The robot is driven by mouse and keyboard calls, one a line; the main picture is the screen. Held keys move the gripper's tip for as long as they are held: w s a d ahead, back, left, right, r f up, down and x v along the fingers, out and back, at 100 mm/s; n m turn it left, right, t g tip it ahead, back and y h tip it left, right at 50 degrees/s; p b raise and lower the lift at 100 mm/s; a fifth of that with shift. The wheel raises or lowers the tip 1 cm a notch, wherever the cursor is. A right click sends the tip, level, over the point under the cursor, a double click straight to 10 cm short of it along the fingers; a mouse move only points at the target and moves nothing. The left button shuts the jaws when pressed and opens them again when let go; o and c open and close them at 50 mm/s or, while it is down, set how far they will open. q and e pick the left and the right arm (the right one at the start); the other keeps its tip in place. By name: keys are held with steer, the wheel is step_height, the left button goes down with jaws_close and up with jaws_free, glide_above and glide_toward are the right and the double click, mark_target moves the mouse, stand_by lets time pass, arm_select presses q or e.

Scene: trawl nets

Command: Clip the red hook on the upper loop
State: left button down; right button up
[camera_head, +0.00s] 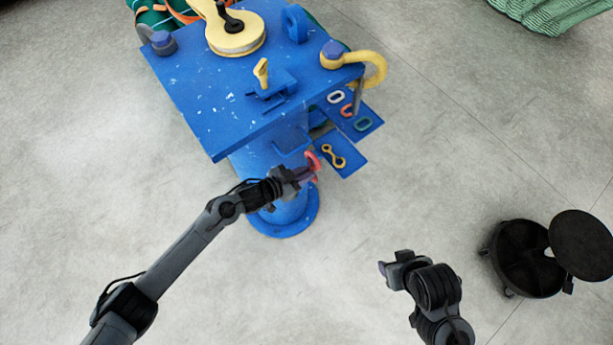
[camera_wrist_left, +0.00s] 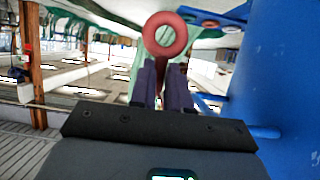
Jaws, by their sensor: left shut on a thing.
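The red hook (camera_head: 313,161) is held in my left gripper (camera_head: 303,175), beside the blue column below the table. In the left wrist view, its round red eye (camera_wrist_left: 149,35) stands beyond the two purple fingertips, which are shut on the part below it. The hook's lower part is mostly hidden by the fingers. A blue upright loop (camera_head: 295,22) stands on the table top's far side, well apart from the hook. I cannot tell whether it is the upper loop. My right gripper (camera_head: 388,268) hangs over the floor at lower right, away from everything; its jaw opening is unclear.
The blue table top (camera_head: 205,100) overhangs the left gripper. A yellow shackle (camera_head: 374,68) hangs at its right corner. Low blue side plates carry small links, including a yellow one (camera_head: 334,157). The floor in front is clear.

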arm_select(q)
steer(key=shift+w+a+r+b, duration=0.1)
steer(key=shift+w+a+b, duration=0.4)
steer(key=shift+w, duration=0.3)
steer(key=shift+w+a+b, duration=0.35)
steer(key=shift+w+a, duration=0.15)
steer(key=shift+w, duration=0.25)
steer(key=shift+w+a, duration=0.15)
steer(key=shift+r, duration=0.1)
stand_by(0.4)
steer(key=shift+w+a+f+b, duration=0.25)
steer(key=shift+w+a+b, duration=0.2)
steer(key=shift+w+b, duration=0.1)
stand_by(1.0)
steer(key=shift+w+a+f+b, duration=0.15)
steer(key=shift+w+f+b, duration=0.05)
steer(key=shift+f+b, duration=0.6)
stand_by(0.5)
steer(key=shift+f, duration=0.15)
steer(key=shift+w+a+f+b, duration=0.1)
steer(key=shift+w+f+b, duration=0.1)
steer(key=shift+f+b, duration=0.35)
stand_by(0.8)
steer(key=shift+f, duration=0.1)
stand_by(0.4)
